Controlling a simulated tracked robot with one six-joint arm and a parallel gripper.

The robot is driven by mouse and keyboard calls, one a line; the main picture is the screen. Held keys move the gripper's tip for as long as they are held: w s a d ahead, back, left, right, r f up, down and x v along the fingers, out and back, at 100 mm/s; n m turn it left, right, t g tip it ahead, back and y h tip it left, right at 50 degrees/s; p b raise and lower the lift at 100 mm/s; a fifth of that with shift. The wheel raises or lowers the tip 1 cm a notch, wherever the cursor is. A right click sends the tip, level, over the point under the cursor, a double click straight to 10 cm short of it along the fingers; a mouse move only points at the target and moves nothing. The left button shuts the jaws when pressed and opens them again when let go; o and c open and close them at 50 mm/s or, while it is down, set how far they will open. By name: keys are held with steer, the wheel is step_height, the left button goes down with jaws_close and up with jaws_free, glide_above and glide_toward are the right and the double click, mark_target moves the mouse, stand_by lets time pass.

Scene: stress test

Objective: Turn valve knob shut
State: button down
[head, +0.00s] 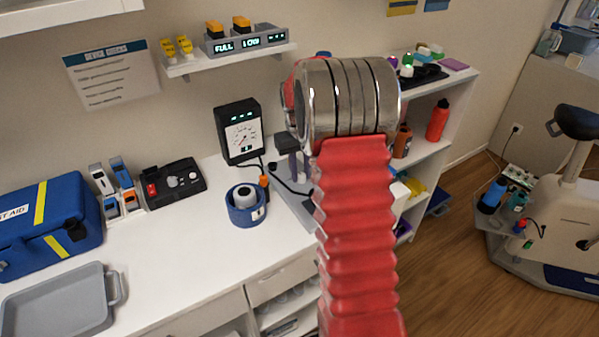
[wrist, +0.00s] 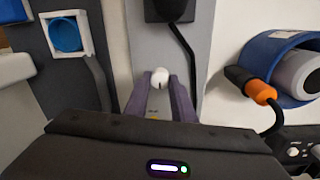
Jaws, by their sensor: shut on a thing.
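A small white rounded knob (wrist: 161,77), which I take to be the valve knob, stands on a grey plate (wrist: 203,45) in the wrist view. My gripper (wrist: 161,88) has its two purple fingers on either side of it, shut on it. Only the knob's top shows past the fingertips, and its turned angle cannot be told. In the head view my gripper (head: 297,168) is low over the grey plate, right of the black gauge box (head: 240,132). The knob cannot be made out there behind my arm.
A blue ring-shaped roll (head: 246,205) and an orange-tipped black cable (wrist: 258,90) lie close by. A black box with switches (head: 174,183), a blue first aid bag (head: 45,228) and a grey tray (head: 60,303) are at the left. The white counter between is mostly clear.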

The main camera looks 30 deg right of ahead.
mark_target(299, 174)
steer(key=m, duration=0.4)
steer(key=shift+m, duration=0.3)
steer(key=m, duration=0.4)
steer(key=shift+d+m, duration=0.1)
steer(key=shift+m, duration=0.3)
steer(key=c, duration=1.5)
jaws_free()
steer(key=r, duration=1.3)
steer(key=shift+w+r, duration=0.3)
steer(key=shift+r, duration=0.05)
